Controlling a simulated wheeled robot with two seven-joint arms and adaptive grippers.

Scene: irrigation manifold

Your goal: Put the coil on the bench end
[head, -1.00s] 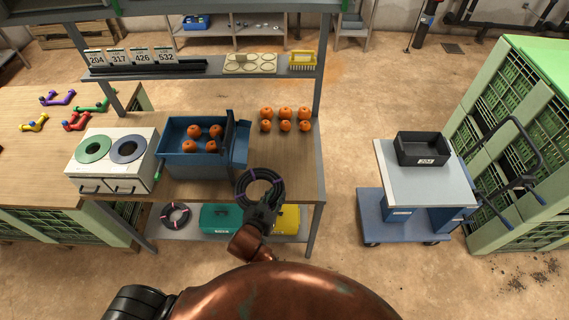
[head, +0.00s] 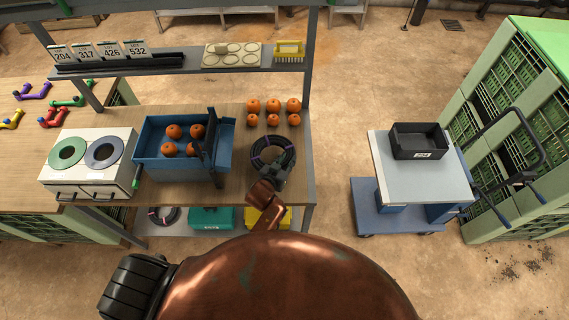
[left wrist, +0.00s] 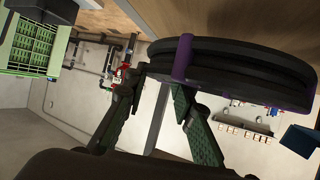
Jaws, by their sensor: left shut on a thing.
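The black coil (head: 262,161) with purple bands is at the right end of the wooden bench (head: 233,184), in front of the orange fruits. My left gripper (head: 273,176) is shut on the near side of the coil. In the left wrist view the coil (left wrist: 245,62) fills the upper right, and the gripper (left wrist: 160,88) has its fingers at the coil's edge beside a purple band. I cannot tell whether the coil touches the bench top. My right gripper is not in view.
A blue bin (head: 150,163) with orange fruits stands left of the coil. Several orange fruits (head: 275,105) sit behind it. A second coil (head: 160,216), a teal box (head: 211,217) and a yellow box (head: 283,217) are on the shelf below. A cart (head: 428,181) stands to the right.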

